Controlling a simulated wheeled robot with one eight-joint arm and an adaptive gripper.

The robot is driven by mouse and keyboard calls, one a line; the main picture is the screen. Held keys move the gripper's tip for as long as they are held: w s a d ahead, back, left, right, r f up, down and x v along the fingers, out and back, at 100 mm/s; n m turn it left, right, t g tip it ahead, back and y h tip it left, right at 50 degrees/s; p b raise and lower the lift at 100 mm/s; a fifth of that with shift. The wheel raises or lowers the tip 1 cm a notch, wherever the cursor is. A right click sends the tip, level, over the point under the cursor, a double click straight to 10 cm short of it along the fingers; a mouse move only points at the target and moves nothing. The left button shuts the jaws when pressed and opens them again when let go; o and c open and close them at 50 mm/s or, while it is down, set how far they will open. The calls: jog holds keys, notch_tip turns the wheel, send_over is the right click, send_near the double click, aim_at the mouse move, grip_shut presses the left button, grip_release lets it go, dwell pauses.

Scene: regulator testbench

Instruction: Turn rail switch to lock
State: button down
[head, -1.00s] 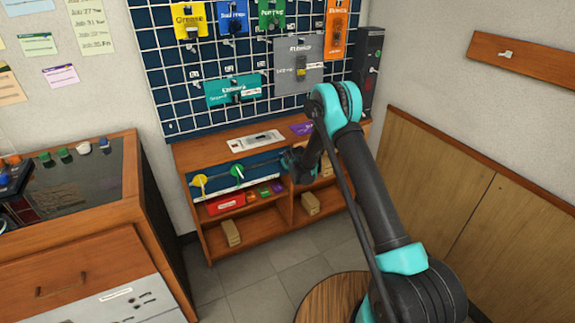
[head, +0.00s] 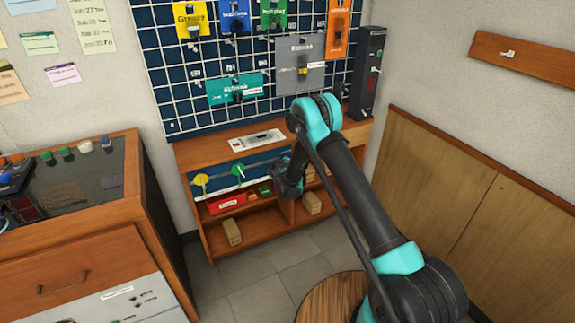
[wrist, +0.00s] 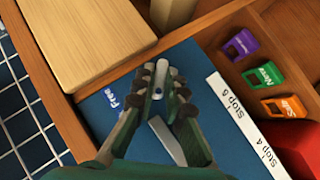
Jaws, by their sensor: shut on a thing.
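The rail switch (wrist: 157,71) shows in the wrist view as a small grey metal piece between my fingertips. My gripper (wrist: 163,82) is shut on it, and the fingers cover much of it. A blue panel (wrist: 208,58) lies behind, with a blue label reading "Free" (wrist: 112,99) left of the fingers. No lock label is readable. In the head view my gripper (head: 284,188) is at the right part of the low shelf's blue panel (head: 216,187), where the arm hides the switch.
A white strip reads "Stop 5" and "Stop 4" (wrist: 245,125). Purple (wrist: 240,45), green (wrist: 262,76) and orange (wrist: 286,106) tags and a red box (wrist: 300,145) lie beside it. A pale wooden block (wrist: 85,35) is close to the fingers. Yellow (head: 201,180) and green (head: 238,170) knobs are on the panel.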

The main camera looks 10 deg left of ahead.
jog(key=c, duration=1.6)
grip_release()
jog(key=v, duration=1.2)
jog(key=shift+d+r, duration=0.1)
